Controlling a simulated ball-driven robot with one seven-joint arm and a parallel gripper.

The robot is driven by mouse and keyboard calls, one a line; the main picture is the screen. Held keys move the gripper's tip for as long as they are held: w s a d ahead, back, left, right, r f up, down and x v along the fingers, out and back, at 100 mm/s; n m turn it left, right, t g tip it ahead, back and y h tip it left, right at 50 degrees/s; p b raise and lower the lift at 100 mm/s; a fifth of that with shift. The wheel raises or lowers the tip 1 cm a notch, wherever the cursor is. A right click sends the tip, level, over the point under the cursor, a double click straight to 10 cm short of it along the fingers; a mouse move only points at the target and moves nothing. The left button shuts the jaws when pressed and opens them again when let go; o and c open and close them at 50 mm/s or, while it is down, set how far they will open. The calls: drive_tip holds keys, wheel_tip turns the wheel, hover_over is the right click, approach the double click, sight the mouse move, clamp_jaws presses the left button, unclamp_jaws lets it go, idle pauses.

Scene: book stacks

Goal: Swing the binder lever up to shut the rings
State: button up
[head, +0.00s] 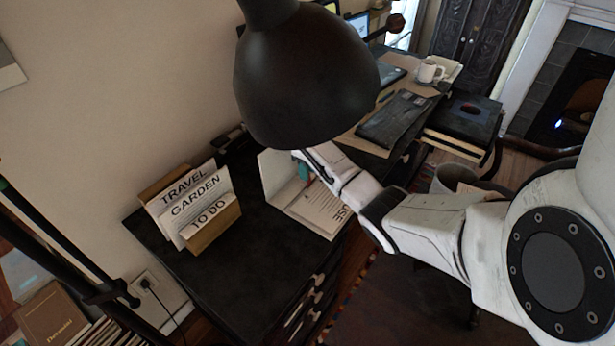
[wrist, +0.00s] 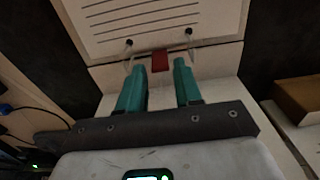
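The binder (head: 313,217) lies open on a black cabinet in the head view, one cover standing up and lined paper (wrist: 150,22) on the other side. Its lever (wrist: 160,61) is a small red tab between two metal ring posts in the wrist view. Whether the rings are open is unclear. My gripper (wrist: 159,65) is open, with teal fingers spread to either side of the lever and a gap on each side. In the head view, my gripper (head: 303,171) is over the binder, partly hidden by my arm.
A file holder (head: 213,235) with cards marked TRAVEL, GARDEN and TO DO stands left of the binder. A dark lamp shade (head: 300,80) hangs close above. The cabinet top (head: 250,262) in front is clear.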

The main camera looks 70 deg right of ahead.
sight(311, 181)
drive_tip(key=shift+f, duration=1.65)
drive_tip(key=shift+c, duration=0.5)
clamp_jaws()
